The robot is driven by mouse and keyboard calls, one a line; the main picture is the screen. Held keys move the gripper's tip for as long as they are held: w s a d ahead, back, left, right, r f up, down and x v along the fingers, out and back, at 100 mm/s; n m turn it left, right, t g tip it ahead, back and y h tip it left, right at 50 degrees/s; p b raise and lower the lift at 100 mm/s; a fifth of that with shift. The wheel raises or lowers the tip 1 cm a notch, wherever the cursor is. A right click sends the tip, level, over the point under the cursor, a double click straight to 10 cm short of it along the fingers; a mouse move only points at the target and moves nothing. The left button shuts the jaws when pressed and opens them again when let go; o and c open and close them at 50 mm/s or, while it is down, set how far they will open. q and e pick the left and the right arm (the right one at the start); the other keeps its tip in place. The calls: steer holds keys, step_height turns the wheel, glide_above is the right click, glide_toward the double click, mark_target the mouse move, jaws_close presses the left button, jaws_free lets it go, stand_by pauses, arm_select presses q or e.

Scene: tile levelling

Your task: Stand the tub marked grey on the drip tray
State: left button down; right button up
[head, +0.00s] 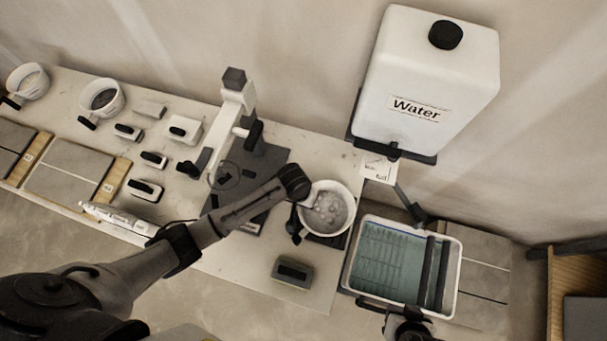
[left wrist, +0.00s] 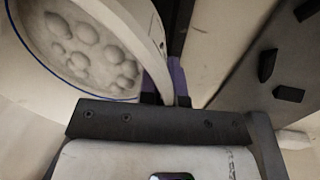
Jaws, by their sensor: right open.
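The tub with grey, lumpy contents (head: 335,213) is at the right end of the bench in the head view. It fills the upper left of the left wrist view (left wrist: 75,45). I cannot read a marking on it. A dark flat tray (head: 328,240), which looks like the drip tray, shows under it; I cannot tell whether they touch. My left gripper (head: 303,203) is at the tub's left side. In the left wrist view the white tub wall runs between its fingertips (left wrist: 166,98), seemingly gripped. My right gripper (head: 405,326) is open at the bottom, by the wash bucket.
A wash bucket (head: 452,295) with greenish water stands right of the bench. A water tank (head: 428,75) hangs behind. A mixing stand (head: 238,100) is left of the tub. Two other tubs (head: 30,82) (head: 102,97) stand far left. A grey sponge block (head: 292,271) lies in front.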

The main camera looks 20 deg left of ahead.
arm_select(q)
steer(key=shift+w+f+b, duration=0.15)
steer(key=shift+f+b, duration=0.15)
steer(key=shift+f, duration=1.75)
steer(key=c, duration=1.3)
jaws_free()
steer(key=shift+f, duration=0.15)
steer(key=shift+a+r+p, duration=0.3)
steer(key=shift+a+r, duration=0.05)
steer(key=shift+r, duration=1.65)
steer(key=shift+a+r+p, duration=0.3)
steer(key=shift+r, duration=1.75)
steer(key=shift+a+r+p, duration=0.3)
steer(key=shift+a+r, duration=0.05)
steer(key=shift+r, duration=1.65)
